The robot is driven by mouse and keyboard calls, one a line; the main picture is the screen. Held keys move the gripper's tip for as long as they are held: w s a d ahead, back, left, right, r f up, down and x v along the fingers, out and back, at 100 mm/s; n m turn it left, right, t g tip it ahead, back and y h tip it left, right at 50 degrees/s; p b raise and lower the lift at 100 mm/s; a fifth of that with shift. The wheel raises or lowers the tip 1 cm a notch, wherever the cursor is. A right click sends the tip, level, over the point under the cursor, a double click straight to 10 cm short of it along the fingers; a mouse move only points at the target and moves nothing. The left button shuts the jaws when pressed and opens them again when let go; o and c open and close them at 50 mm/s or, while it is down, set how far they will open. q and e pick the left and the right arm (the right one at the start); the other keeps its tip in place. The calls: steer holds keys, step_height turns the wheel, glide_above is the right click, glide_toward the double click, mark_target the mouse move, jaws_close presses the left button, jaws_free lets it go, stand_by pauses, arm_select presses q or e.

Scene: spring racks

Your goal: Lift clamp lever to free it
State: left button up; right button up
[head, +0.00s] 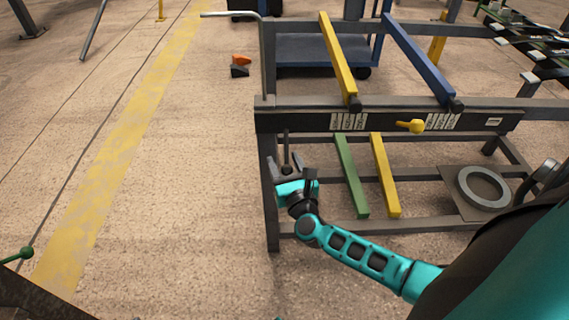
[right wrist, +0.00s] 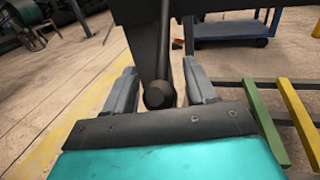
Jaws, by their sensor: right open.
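A dark lever with a rounded end, which looks like the clamp lever (head: 286,145), hangs below the left end of the rack's dark crossbar. My right gripper (head: 285,163) is open at its lower end. In the right wrist view the lever's round end (right wrist: 159,95) sits between the two grey fingers of my right gripper (right wrist: 160,68), with visible gaps on both sides. Whether a finger touches the lever farther up cannot be told. My left gripper is not in view.
The dark crossbar (head: 385,121) carries white labels and a yellow knob (head: 415,126). Yellow and blue bars (head: 418,60) slope above it; green (head: 351,175) and yellow bars lie below. A blue cart (head: 320,49) stands behind. The floor to the left is mostly clear.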

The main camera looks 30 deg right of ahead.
steer(key=shift+w, duration=0.1)
steer(key=shift+c, duration=0.3)
jaws_close()
stand_by(0.4)
